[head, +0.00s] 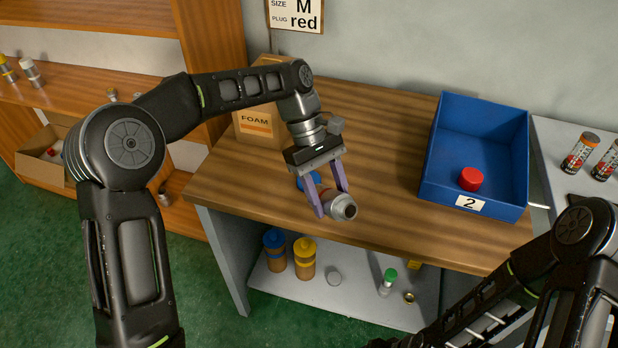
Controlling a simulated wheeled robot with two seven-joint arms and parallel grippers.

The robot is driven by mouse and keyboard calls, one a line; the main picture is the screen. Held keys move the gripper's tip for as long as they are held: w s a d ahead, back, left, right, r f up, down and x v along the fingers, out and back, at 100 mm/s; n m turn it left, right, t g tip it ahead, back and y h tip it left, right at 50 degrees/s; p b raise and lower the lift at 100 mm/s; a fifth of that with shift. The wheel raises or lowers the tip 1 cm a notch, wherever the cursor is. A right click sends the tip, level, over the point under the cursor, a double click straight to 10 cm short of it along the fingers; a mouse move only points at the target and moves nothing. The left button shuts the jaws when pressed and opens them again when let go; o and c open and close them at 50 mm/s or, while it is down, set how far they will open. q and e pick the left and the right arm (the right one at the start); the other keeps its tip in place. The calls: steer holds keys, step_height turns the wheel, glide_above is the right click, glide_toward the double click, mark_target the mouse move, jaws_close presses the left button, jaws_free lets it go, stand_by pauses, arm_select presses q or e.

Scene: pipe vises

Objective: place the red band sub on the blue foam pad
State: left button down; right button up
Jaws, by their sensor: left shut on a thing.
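My left gripper (332,203) points down over the front of the wooden table and is shut on the red band sub (342,207). The sub is a short grey pipe piece with an open dark end facing the lower right and some red between the fingers. It lies tilted in the fingers. A small blue patch (313,178), perhaps the blue foam pad, shows just behind the fingers and is mostly hidden by the gripper. I cannot tell whether the sub touches the pad or the table. My right gripper is outside the picture.
A blue bin (432,192) marked 2 holds a red cap (471,179). A cardboard box (256,122) marked FOAM stands behind my left arm. The middle of the wooden table (385,150) is clear. A lower shelf (360,300) holds several small items.

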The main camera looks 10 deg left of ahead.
arm_select(q)
steer(key=shift+d+r+n+h, duration=0.2)
steer(key=shift+d+n+h, duration=0.35)
steer(key=shift+n+h, duration=0.15)
steer(key=shift+w+d+r+n+h, duration=0.1)
steer(key=shift+d+r+n+h, duration=0.05)
steer(key=shift+n+h, duration=0.3)
steer(key=w+a+r+n+t+h+b, duration=0.1)
steer(key=w+a+r+n+t, duration=0.3)
steer(key=n+t, duration=0.4)
steer(key=w+a+r+n+t+h+b, duration=0.2)
steer(key=w+a+n+t, duration=0.3)
steer(key=n+t, duration=0.3)
steer(key=shift+w+r+t+h+b, duration=0.3)
steer(key=shift+w+r+t+h, duration=0.15)
steer(key=shift+r+t, duration=0.55)
steer(key=shift+a+f+n, duration=0.1)
steer(key=shift+f+n, duration=0.05)
steer(key=shift+n, duration=0.1)
steer(key=shift+f, duration=2.9)
steer(key=shift+f, duration=0.1)
